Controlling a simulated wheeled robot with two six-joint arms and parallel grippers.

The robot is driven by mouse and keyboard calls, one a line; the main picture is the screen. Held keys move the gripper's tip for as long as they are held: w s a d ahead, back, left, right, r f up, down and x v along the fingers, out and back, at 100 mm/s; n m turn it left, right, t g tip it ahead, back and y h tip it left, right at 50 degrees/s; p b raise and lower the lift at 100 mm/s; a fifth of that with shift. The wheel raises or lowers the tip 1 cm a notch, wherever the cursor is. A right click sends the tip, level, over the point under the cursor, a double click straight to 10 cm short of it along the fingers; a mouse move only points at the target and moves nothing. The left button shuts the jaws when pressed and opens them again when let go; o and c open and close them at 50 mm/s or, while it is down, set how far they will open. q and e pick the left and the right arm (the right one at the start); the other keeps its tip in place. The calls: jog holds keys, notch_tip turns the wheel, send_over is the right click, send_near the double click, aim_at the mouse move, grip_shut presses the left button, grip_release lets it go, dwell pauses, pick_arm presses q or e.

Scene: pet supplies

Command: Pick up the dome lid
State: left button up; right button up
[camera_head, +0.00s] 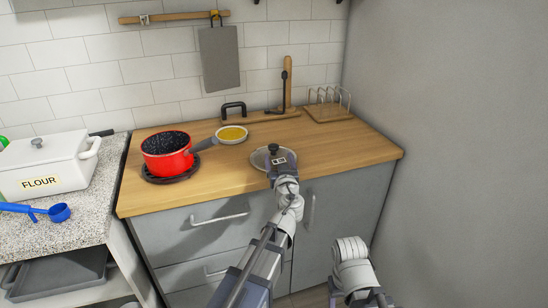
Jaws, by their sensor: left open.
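The dome lid (258,159) is a clear, shallow disc with a rim, lying on the wooden counter near its front edge. A dark knob shows at its top. My left gripper (276,156) reaches in from the front and is over the lid's right part, at the knob. It is open, but its fingers are small here, and I cannot tell whether they touch the knob. The gripper hides part of the lid. My right arm shows at the lower right; its gripper is not in view.
A red pot (167,163) stands on a dark trivet to the left. A wooden holder (274,116) and wire rack (329,112) stand at the back. The counter's right side is clear.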

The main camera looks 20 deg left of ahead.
aim_at(274, 151)
pick_arm(q)
jog(key=shift+a+x, duration=0.2)
jog(key=shift+x, duration=1.55)
jog(key=shift+a+x, duration=0.2)
jog(key=shift+x, duration=1.55)
jog(key=shift+s+f, duration=0.1)
jog(key=shift+s, duration=0.15)
grip_shut()
